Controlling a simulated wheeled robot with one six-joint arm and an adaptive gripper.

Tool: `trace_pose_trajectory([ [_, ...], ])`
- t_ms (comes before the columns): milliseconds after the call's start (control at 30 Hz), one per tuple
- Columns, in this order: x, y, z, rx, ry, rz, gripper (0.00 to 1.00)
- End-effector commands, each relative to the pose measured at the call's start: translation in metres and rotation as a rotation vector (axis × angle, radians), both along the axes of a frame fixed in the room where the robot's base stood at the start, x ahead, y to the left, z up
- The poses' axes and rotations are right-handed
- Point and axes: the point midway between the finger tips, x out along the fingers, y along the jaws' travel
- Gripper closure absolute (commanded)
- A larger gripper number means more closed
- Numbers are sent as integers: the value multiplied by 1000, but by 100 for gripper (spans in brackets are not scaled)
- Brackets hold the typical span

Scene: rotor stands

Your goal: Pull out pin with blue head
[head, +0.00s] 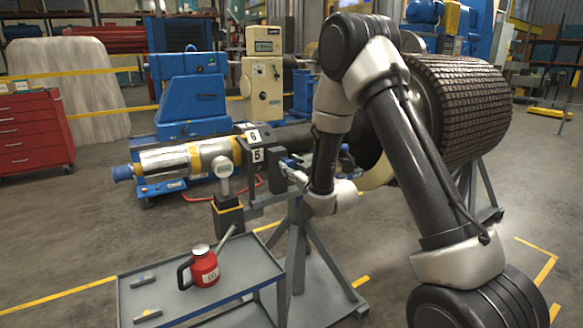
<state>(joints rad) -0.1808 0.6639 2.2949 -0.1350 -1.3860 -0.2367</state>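My gripper (290,174) reaches leftward from my wrist to the grey bracket (268,172) on top of the rotor stand. A small blue part (290,160) shows close to my fingers at the bracket; it may be the pin's blue head, but it is too small to tell. Whether my fingers touch it or are closed on it cannot be made out. My forearm covers part of the stand and shaft (290,135). Number plates 6 (253,136) and 5 (257,155) are on the bracket.
A silver cylinder (165,160) with a blue end lies left of the bracket. A grey cart (205,290) below carries a red can (204,268) and small metal parts. The large dark rotor (465,105) is at right. Open floor lies at left.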

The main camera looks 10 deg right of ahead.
Motion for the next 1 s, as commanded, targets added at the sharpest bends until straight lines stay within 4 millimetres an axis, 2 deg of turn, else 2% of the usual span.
trace_pose_trajectory([
  [33,0,0,0,0,-1,0,49],
  [67,0,0,1,0,-1,0,44],
  [433,-3,-1,1,1,-2,1,44],
  [800,-58,-20,0,0,-1,0,44],
  [1000,-71,-23,1,0,-3,0,44],
])
